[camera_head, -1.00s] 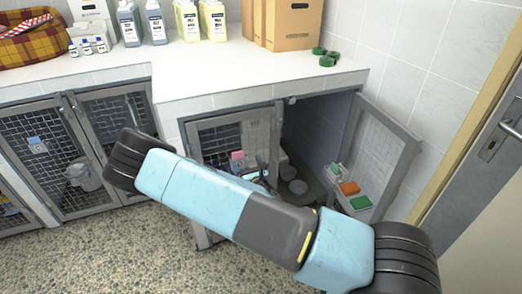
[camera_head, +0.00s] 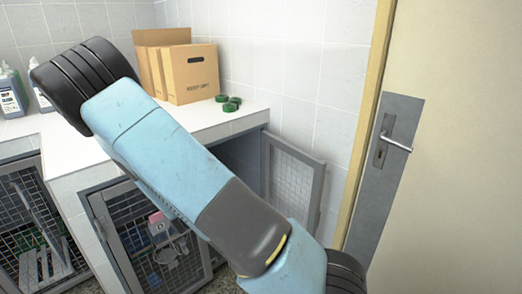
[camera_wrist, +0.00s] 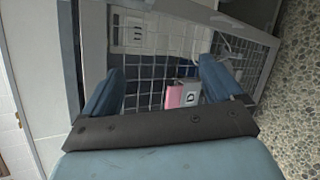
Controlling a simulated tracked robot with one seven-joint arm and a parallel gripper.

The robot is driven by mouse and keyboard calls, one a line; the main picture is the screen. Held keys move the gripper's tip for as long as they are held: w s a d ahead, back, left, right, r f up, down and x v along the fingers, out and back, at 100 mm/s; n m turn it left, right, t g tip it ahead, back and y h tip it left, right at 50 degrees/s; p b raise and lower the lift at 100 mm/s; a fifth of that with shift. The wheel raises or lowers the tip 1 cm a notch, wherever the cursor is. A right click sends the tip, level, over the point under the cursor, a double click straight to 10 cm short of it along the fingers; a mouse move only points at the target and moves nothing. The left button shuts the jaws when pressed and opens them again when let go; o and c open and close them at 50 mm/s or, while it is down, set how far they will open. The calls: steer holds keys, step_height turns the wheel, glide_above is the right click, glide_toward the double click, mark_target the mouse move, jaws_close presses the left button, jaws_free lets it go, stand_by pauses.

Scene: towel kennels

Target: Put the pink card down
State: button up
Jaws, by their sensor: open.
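The pink card (camera_wrist: 175,96) shows in the wrist view against the wire mesh of a kennel door, beside a small white tag with a dark mark (camera_wrist: 192,98). My gripper (camera_wrist: 163,66) is open, its two blue fingers spread to either side of the card without closing on it. I cannot tell whether the card touches the mesh. In the head view the pink card (camera_head: 156,217) is small, at the mesh kennel door (camera_head: 125,225), just left of my arm. My arm hides my gripper in that view.
An open mesh door (camera_head: 293,185) stands out right of the kennel. The white counter (camera_head: 205,116) above bears a cardboard box (camera_head: 190,75), green rolls (camera_head: 231,104) and bottles. A room door (camera_head: 450,130) is at the right. Pebbled floor (camera_wrist: 295,90) shows in the wrist view.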

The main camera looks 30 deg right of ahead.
steer(key=s+d+r+m+g+y, duration=0.1)
steer(key=s+d+r+m+g, duration=0.1)
steer(key=s+r+m, duration=0.45)
steer(key=s+d+r+m+g+y, duration=0.1)
steer(key=s+d+r+m, duration=0.15)
steer(key=r, duration=0.65)
steer(key=s+d+r+m+g+y, duration=0.1)
steer(key=s+d+r+m+g, duration=0.15)
steer(key=r+m, duration=0.4)
steer(key=s+d+r+m, duration=0.2)
steer(key=s+r, duration=0.2)
steer(key=s, duration=0.4)
steer(key=s+d+r+m+g+h, duration=0.1)
steer(key=s+r, duration=0.3)
steer(key=s, duration=0.4)
steer(key=s+d+r+m, duration=0.3)
steer(key=s+r+m, duration=0.1)
steer(key=s, duration=0.5)
steer(key=shift+r+g+h, duration=0.3)
steer(key=shift+r+g, duration=0.05)
steer(key=shift+r, duration=0.1)
steer(key=shift+d, duration=0.1)
